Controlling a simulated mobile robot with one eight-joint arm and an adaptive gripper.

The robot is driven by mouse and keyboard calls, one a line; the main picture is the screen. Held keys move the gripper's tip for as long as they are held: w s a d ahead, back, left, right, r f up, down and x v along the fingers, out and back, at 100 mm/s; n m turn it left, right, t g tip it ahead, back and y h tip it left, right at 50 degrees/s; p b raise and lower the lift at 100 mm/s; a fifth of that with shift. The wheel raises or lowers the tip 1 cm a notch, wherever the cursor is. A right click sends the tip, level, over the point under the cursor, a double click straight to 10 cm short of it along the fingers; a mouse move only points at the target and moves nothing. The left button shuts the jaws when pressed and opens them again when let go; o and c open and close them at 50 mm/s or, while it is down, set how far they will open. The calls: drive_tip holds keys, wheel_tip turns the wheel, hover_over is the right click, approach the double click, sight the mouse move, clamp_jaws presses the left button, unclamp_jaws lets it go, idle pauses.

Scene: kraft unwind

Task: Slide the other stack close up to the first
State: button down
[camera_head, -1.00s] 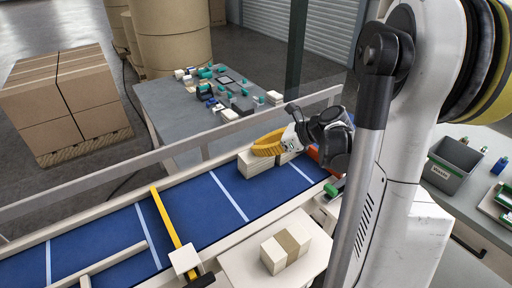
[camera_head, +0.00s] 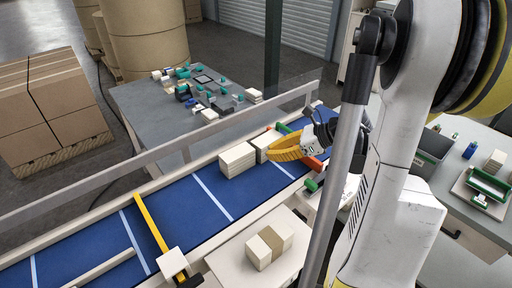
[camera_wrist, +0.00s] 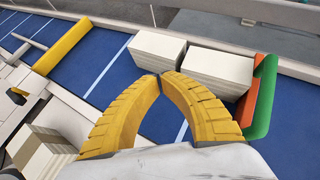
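Two cream stacks of flat pieces sit on the blue conveyor belt. The left stack (camera_head: 237,161) and right stack (camera_head: 265,146) stand side by side along the far rail. In the wrist view the left stack (camera_wrist: 156,50) and right stack (camera_wrist: 217,70) show a narrow gap between them. My gripper (camera_head: 271,154) has yellow ribbed fingers, on the near side of the right stack in the head view. In the wrist view its fingertips (camera_wrist: 160,77) meet with nothing between them, just in front of the gap. Whether they touch a stack I cannot tell.
An orange-red piece (camera_wrist: 249,103) and a green bar (camera_wrist: 263,95) stand right of the right stack. A yellow bar (camera_head: 151,222) crosses the belt at left. A banded stack (camera_head: 268,246) rests on the near side table. The belt (camera_head: 213,197) between is clear.

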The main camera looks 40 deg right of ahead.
sight(214, 170)
drive_tip(key=shift+s+d, duration=0.3)
drive_tip(key=shift+s, duration=0.05)
drive_tip(key=w+a+n+g, duration=0.1)
drive_tip(key=a, duration=0.1)
drive_tip(key=w+a+n+g+h, duration=0.1)
drive_tip(key=a+g, duration=0.1)
drive_tip(key=w+a+n+g, duration=0.1)
drive_tip(key=w+a, duration=0.1)
drive_tip(key=a, duration=0.1)
drive_tip(key=shift+w+a+f+p, duration=0.1)
drive_tip(key=shift+f+p, duration=0.05)
drive_tip(key=shift+p, duration=0.25)
drive_tip(key=w+a+g+h, duration=0.1)
drive_tip(key=w+a+r+g+p, duration=0.1)
drive_tip(key=a, duration=0.1)
drive_tip(key=w+a+r+n+h, duration=0.1)
drive_tip(key=shift+a+g+h, duration=0.3)
drive_tip(key=shift+a+g, duration=0.1)
drive_tip(key=w+a+r+m+g+h+p, duration=0.2)
drive_tip(key=w+a+m+h+p, duration=0.15)
drive_tip(key=w, duration=0.35)
drive_tip(key=shift+y, duration=0.25)
drive_tip(key=f, duration=0.3)
drive_tip(key=f+b, duration=0.1)
drive_tip(key=f, duration=0.2)
drive_tip(key=d+f+b, duration=0.1)
drive_tip(key=f, duration=0.3)
drive_tip(key=shift+s, duration=0.2)
drive_tip(key=shift+s+d, duration=0.1)
